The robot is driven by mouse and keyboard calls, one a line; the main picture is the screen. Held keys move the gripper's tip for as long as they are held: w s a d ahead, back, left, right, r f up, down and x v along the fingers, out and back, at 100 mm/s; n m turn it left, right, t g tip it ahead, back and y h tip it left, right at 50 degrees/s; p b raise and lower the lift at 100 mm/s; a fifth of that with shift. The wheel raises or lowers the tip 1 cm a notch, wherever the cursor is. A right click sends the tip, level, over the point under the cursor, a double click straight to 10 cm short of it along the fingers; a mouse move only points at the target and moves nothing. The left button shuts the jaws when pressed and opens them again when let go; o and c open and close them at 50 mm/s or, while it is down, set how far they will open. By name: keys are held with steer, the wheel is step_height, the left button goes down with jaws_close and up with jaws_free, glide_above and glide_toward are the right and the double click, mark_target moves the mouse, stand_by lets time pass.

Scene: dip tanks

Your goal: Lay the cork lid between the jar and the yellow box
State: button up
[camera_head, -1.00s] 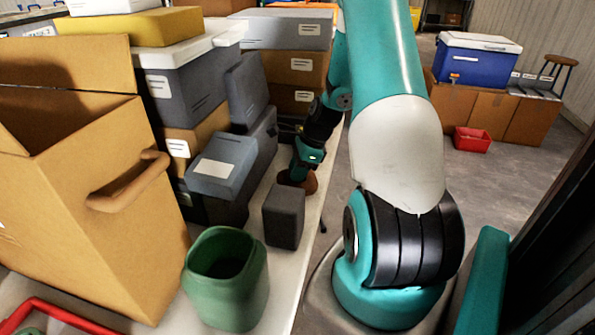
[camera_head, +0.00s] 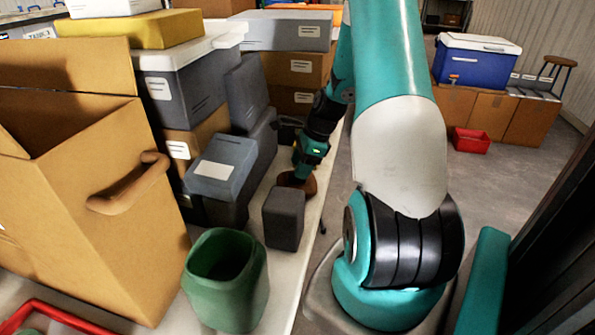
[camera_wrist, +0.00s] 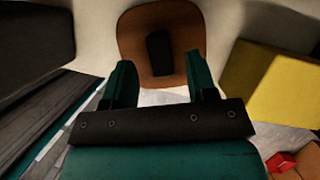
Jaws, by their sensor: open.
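The cork lid (camera_wrist: 136,38) is a brown rounded-square piece with a black knob (camera_wrist: 160,53) in the wrist view. In the head view the lid (camera_head: 309,187) lies on the pale table behind a dark grey block, partly hidden by my gripper. My gripper (camera_wrist: 160,68) is open and empty, its fingertips on either side of the picture line to the knob, close to the lid. A yellow box (camera_wrist: 270,85) is at the right in the wrist view. The green open-topped jar (camera_head: 228,285) stands at the front of the table in the head view.
The dark grey block (camera_head: 284,218) stands between the green jar and the lid. Stacked grey bins (camera_head: 222,170) and a large cardboard box (camera_head: 90,215) crowd the left. Another yellow box (camera_head: 130,29) lies on the stack. The table's right edge is close to the lid.

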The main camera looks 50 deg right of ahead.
steer(key=v, duration=0.9)
steer(key=shift+r+p, duration=0.3)
steer(key=shift+p, duration=0.05)
steer(key=shift+s, duration=0.1)
